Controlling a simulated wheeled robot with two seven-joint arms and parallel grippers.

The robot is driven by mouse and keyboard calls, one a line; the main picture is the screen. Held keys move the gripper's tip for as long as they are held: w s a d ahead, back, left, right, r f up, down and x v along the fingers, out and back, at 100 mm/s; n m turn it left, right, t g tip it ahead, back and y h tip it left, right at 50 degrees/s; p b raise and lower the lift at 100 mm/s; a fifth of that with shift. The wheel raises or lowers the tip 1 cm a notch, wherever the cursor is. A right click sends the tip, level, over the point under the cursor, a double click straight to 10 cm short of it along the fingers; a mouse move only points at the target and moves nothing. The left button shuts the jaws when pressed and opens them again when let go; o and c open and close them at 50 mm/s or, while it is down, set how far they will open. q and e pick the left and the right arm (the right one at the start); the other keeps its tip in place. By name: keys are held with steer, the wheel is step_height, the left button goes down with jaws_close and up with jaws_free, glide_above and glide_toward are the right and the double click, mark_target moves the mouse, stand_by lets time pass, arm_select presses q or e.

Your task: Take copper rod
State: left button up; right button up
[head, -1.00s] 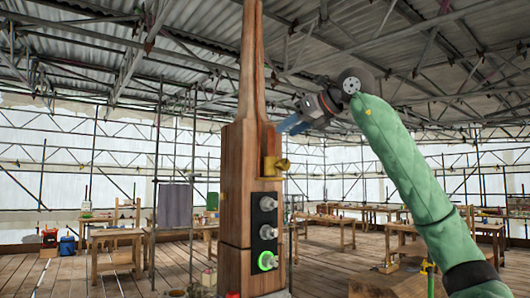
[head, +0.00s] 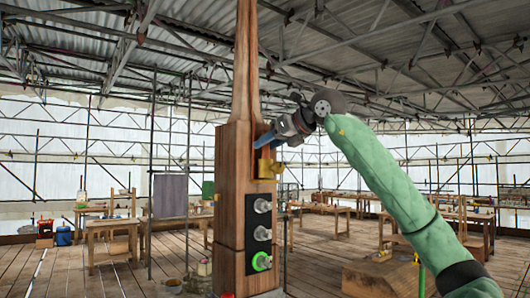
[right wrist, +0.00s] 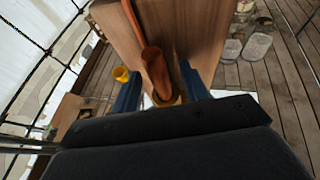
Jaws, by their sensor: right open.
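The copper rod (right wrist: 155,72) shows in the right wrist view as a reddish-brown cylinder against the wooden post, its lower end in a brass-coloured ring (right wrist: 168,99). My right gripper (right wrist: 160,80) is open, with one blue finger on each side of the rod; I cannot tell whether either touches it. In the head view my right gripper (head: 264,141) is at the right face of the wooden spire post (head: 233,190), just above the brass holder (head: 267,168). The rod is hard to make out there. My left gripper is not in view.
A dark panel (head: 259,234) with several round knobs, the lowest ringed in green light, sits on the post below the holder. Workbenches (head: 113,236) and scaffolding stand behind. A wooden block (head: 378,278) is on the floor at right.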

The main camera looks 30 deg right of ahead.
steer(key=shift+s, duration=0.1)
steer(key=shift+d, duration=0.1)
steer(key=c, duration=0.4)
jaws_close()
steer(key=shift+r, duration=0.1)
